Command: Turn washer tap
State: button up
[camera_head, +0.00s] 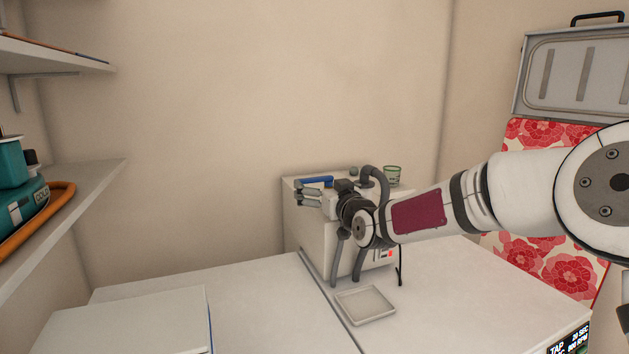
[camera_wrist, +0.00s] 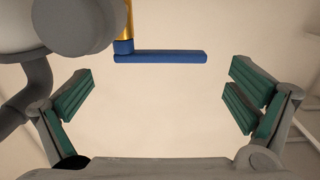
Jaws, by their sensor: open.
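The tap has a blue lever handle (camera_head: 314,182) above the top of a white box-shaped machine (camera_head: 303,228). In the wrist view the blue handle (camera_wrist: 165,57) lies roughly level, joined at its left end to a brass-coloured stem (camera_wrist: 129,18). My gripper (camera_head: 308,196) is beside the handle in the head view. In the wrist view my gripper (camera_wrist: 160,93) is open, its green-padded fingers spread wide on either side. The handle lies across the upper part of the gap, and neither finger visibly touches it. My wrist hides part of the machine's front.
A shallow tray (camera_head: 365,305) lies on the white counter (camera_head: 255,300). Shelves (camera_head: 80,200) line the left wall. The left counter is mostly clear.

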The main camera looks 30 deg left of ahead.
aim_at(316, 180)
jog(key=shift+x, duration=3)
jog(key=c, duration=1.5)
jog(key=shift+b, duration=0.45)
jog(key=shift+o, duration=0.2)
jog(key=shift+d+f+g+b, duration=0.15)
jog(key=shift+g+b, duration=0.15)
jog(key=shift+b, duration=0.75)
jog(key=n+g+y+b, duration=0.1)
jog(key=b, duration=0.3)
jog(key=shift+s, duration=0.2)
jog(key=o, duration=1.5)
jog(key=shift+d, duration=0.1)
jog(key=shift+c, duration=0.2)
